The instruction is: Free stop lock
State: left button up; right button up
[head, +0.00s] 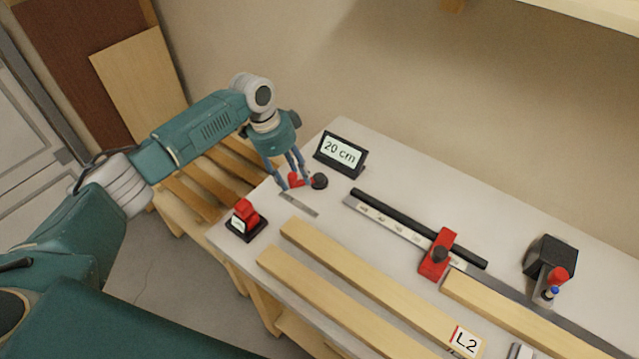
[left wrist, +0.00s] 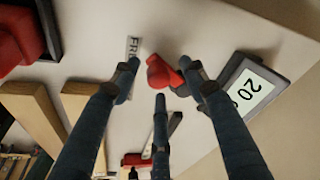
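A small red lever (head: 294,180) with a round black knob (head: 320,181) sits at the left end of the white bench top. The red part also shows in the left wrist view (left wrist: 162,73), beside a label plate (left wrist: 134,46) starting "FR". My left gripper (head: 296,177) points down over the lever, its three fingers spread around the red part. I cannot tell whether any finger touches it. A red stop block (head: 436,256) with a black knob sits on the scaled rail (head: 395,222). My right gripper is not in view.
A sign reading "20 cm" (head: 342,152) stands just behind the lever. A red switch on a black base (head: 245,220) is at the front left. Wooden strips (head: 365,275), one labelled L2, and a black box device (head: 550,262) lie to the right.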

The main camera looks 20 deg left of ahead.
pick_arm(q)
jog(key=shift+a, duration=0.1)
jog(key=shift+a+r+p, duration=0.1)
jog(key=shift+r+p, duration=0.6)
jog(key=shift+p, duration=0.05)
notch_tip(320, 180, up, 8)
jog(key=p, duration=0.7)
jog(key=shift+s+f, duration=0.1)
jog(key=shift+f, duration=0.1)
jog(key=shift+f, duration=0.1)
